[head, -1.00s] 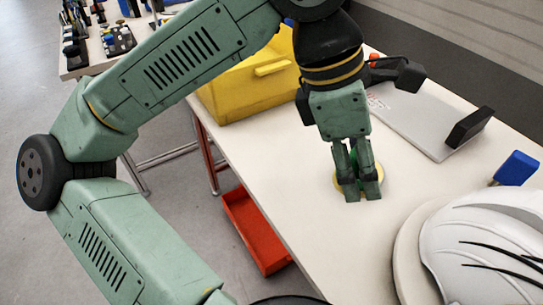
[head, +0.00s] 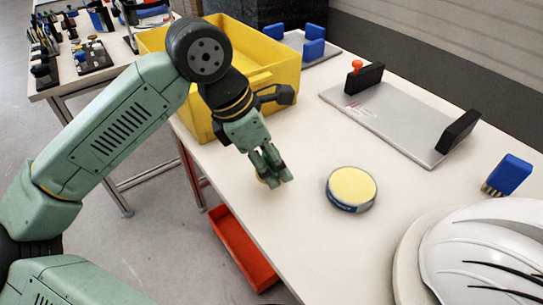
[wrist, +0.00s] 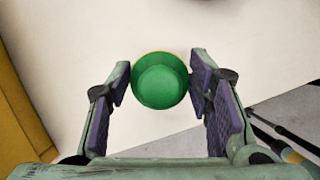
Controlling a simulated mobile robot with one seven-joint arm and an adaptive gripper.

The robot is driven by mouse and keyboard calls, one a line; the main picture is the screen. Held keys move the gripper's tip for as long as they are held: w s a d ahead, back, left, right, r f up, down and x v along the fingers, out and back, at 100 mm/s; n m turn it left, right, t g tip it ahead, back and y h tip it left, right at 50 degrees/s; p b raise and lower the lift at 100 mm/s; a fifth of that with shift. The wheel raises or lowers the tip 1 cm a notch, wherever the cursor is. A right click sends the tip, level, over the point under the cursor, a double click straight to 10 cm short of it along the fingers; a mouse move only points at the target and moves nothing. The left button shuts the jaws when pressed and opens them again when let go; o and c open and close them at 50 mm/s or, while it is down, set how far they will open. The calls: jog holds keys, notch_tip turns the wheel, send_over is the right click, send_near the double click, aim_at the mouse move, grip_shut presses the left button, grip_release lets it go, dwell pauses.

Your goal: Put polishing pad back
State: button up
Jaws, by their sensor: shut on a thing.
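The polishing pad has a round green handle, seen from above in the wrist view (wrist: 161,80), with a thin yellow-orange rim behind it. My gripper (head: 278,174) is shut on this handle, one finger at each side. In the head view only a yellow sliver of the pad (head: 261,180) shows past my fingers, low over the table's left part; I cannot tell whether it touches the table. A round tin (head: 350,190) with a pale yellow top and dark blue side stands on the table, right of my gripper and apart from it.
A yellow crate (head: 286,77) stands behind my gripper. A grey plate with black end blocks (head: 385,120) lies at the back right. A blue-handled brush (head: 508,176) and a white helmet shell (head: 480,250) are at the right. A red bin (head: 240,250) sits below the table edge.

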jog(key=w, duration=0.3)
jog(key=shift+f, duration=0.15)
notch_tip(320, 180, down, 3)
jog(key=shift+s+r+p, duration=0.1)
jog(key=shift+p, duration=0.65)
jog(key=shift+f, duration=0.3)
jog(key=shift+f+b, duration=0.2)
jog(key=shift+b, duration=0.1)
jog(key=o, duration=1.1)
jog(key=shift+r, duration=0.1)
